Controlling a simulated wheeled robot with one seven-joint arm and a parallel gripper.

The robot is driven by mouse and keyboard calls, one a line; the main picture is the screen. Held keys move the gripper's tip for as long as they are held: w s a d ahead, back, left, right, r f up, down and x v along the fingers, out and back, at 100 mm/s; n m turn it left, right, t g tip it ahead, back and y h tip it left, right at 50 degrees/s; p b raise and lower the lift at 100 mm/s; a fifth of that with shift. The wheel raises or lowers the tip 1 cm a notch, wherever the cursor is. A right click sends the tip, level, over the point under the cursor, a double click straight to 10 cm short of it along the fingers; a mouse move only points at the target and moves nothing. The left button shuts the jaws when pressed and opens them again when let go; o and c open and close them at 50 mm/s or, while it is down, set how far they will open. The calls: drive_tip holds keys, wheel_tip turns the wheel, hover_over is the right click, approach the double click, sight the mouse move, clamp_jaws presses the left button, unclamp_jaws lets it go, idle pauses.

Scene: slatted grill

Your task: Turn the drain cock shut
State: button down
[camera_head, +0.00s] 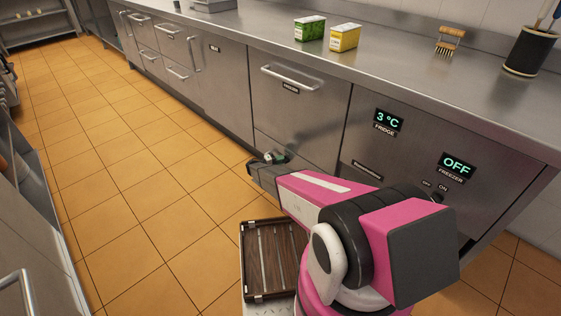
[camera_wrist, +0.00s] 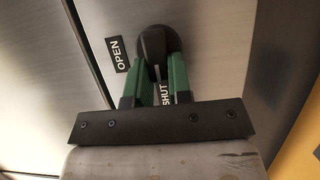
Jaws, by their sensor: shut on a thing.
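The drain cock (camera_wrist: 155,42) is a round black knob with a narrow handle, set on a steel panel in the wrist view. My gripper (camera_wrist: 158,66) is shut on its handle, with one green finger on each side. The OPEN label (camera_wrist: 117,53) is left of the knob. The SHUT label (camera_wrist: 165,93) is just below it, partly hidden by my right finger, and the handle points toward it.
A steel counter (camera_head: 400,75) runs above, with a green box (camera_head: 309,28), a yellow box (camera_head: 345,37), a brush (camera_head: 450,40) and a black pot (camera_head: 528,52). A drawer handle (camera_head: 290,77) juts out above my gripper. The tiled floor (camera_head: 140,170) is clear on the left.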

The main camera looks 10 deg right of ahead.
idle(0.4)
drive_tip(key=c, duration=1)
unclamp_jaws()
drive_tip(key=shift+c, duration=0.2)
drive_tip(key=v, duration=1)
drive_tip(key=shift+a, duration=0.35)
drive_tip(key=shift+f, duration=0.1)
